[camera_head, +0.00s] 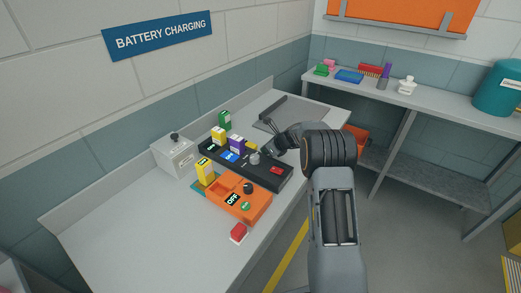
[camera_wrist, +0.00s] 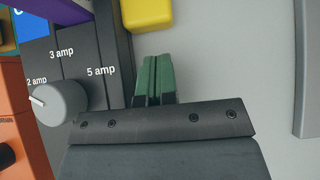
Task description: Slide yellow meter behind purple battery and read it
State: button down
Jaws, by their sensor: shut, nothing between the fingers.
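The small yellow block (camera_head: 252,146), which looks like the meter, lies on the bench just behind the black charger (camera_head: 270,178), to the right of the purple battery (camera_head: 237,146). In the wrist view the yellow block (camera_wrist: 148,14) is cut off by the top edge, and no reading shows on it. A corner of the purple battery (camera_wrist: 58,9) shows at the upper left. My gripper (camera_head: 266,152) is low behind the charger. Its green fingertips (camera_wrist: 154,62) are together and empty, a short gap below the yellow block in the wrist view.
The charger's grey knob (camera_wrist: 60,103) is close to my gripper. A yellow battery (camera_head: 205,172) stands by an orange device (camera_head: 240,200) marked OFF. Bare bench lies right of my fingers in the wrist view.

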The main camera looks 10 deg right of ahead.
jog(key=f+v, duration=0.1)
jog(key=v, duration=1)
jog(key=s+a+r+n+g+h, duration=0.1)
jog(key=s+a+r+n, duration=0.3)
jog(key=s+n, duration=0.4)
jog(key=s+a+r+n+g+h, duration=0.2)
jog(key=s+a+r+n, duration=0.2)
jog(key=s+n, duration=0.4)
jog(key=s+f+n+h, duration=0.1)
jog(key=s+n+h, duration=0.2)
jog(key=s+n, duration=0.8)
jog(key=s, duration=0.5)
jog(key=shift+s+a+n+p, duration=0.15)
jog(key=shift+a+n+p, duration=0.15)
jog(key=shift+a, duration=0.1)
